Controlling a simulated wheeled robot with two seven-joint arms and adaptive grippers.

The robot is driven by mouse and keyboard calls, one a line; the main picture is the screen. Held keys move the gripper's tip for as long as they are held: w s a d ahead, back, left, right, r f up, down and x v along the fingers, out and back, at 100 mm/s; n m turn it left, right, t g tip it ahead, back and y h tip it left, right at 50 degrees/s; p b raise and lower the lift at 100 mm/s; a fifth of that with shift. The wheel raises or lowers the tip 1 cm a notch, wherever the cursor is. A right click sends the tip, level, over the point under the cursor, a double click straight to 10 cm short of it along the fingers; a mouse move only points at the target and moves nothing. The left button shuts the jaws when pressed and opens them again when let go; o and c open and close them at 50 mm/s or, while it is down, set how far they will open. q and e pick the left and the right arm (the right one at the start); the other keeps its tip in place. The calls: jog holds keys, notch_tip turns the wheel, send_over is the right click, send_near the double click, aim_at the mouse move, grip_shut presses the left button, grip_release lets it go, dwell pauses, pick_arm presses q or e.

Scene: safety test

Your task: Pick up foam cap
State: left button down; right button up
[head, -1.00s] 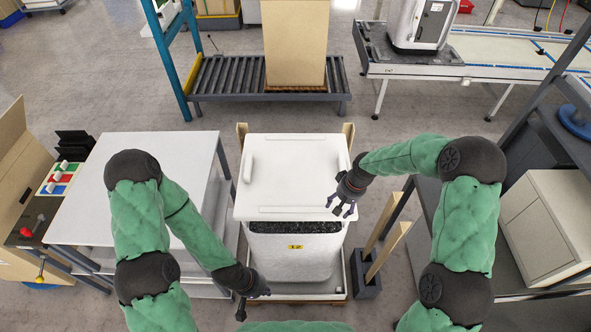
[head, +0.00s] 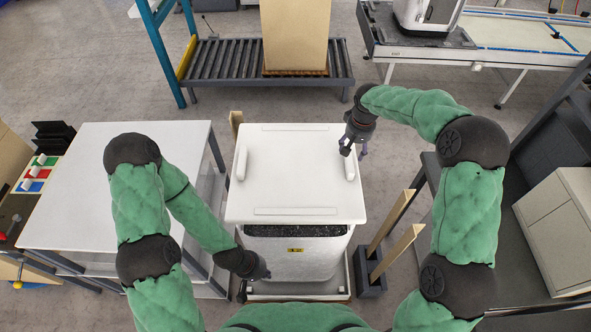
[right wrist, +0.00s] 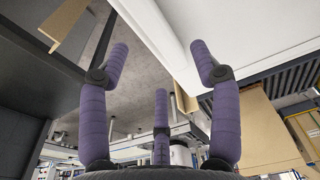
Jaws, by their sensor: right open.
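The white foam cap (head: 296,180) lies flat on top of a grey container (head: 300,262) with dark contents and a yellow label. Raised ridges run along the cap's edges. My right gripper (head: 354,150) is by the cap's right edge, near its far right corner. In the right wrist view, my right gripper (right wrist: 160,62) has its purple fingers spread and holds nothing. The white cap edge (right wrist: 170,50) shows between and beyond the fingers there; I cannot tell whether they touch. My left gripper (head: 254,282) hangs low at the container's front left, and its fingers are too small to read.
A white table (head: 115,190) stands to the left. Wooden posts in a dark holder (head: 371,282) stand right of the container. A grey bench with a beige cabinet (head: 560,235) is at the far right. A roller conveyor (head: 225,66) with a tall box is behind.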

aim_at(352, 159)
jog(key=shift+w+f, duration=0.25)
jog(key=shift+f, duration=0.75)
jog(key=shift+s+f, duration=0.2)
jog(key=shift+f, duration=0.3)
notch_tip(352, 159, down, 4)
jog(key=shift+w+d+f, duration=0.1)
jog(key=shift+w+d, duration=0.05)
grip_shut()
